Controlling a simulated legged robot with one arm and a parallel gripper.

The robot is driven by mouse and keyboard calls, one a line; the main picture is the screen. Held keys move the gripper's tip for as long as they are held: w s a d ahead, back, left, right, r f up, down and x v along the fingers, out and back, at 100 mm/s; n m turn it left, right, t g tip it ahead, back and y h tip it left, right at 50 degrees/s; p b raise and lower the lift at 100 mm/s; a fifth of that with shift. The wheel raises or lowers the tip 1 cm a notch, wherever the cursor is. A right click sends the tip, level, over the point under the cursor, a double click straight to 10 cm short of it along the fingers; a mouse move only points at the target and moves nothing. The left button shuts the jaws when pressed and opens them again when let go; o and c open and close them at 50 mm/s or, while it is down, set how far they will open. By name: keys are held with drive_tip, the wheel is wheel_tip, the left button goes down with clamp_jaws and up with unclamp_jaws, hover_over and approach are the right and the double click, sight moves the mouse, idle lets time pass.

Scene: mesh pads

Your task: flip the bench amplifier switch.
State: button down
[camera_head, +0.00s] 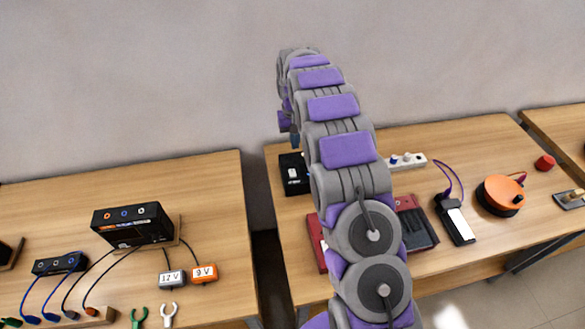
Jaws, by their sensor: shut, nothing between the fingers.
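A small black box (289,186) with a white switch-like piece (292,172) on it stands at the back left of the right-hand table. It may be the bench amplifier, but I cannot read a label. My arm covers its right side. My gripper (295,140) shows only as a small dark tip at the far end of my arm, above the black box in the picture. It is shut and empty. I cannot tell its distance from the switch, and no contact is visible.
The right-hand table (470,150) holds a white power strip (408,161), a red-framed dark panel (415,225), a black-and-white device (457,222) and an orange reel (497,194). The left table (205,170) holds a larger black box (133,225) and cables. A gap separates the tables.

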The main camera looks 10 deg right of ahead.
sight(293, 174)
drive_tip(key=shift+w+a+g+b, duration=0.25)
drive_tip(key=shift+w+g+b, duration=0.05)
drive_tip(key=shift+w+b, duration=0.65)
drive_tip(key=shift+a, duration=0.1)
drive_tip(key=f+b, duration=0.1)
drive_tip(key=f, duration=0.3)
drive_tip(key=s+f+b, duration=0.1)
drive_tip(key=f, duration=0.4)
drive_tip(key=f+b, duration=0.1)
drive_tip(key=f, duration=0.3)
drive_tip(key=shift+s+f, duration=0.35)
drive_tip(key=shift+f, duration=0.05)
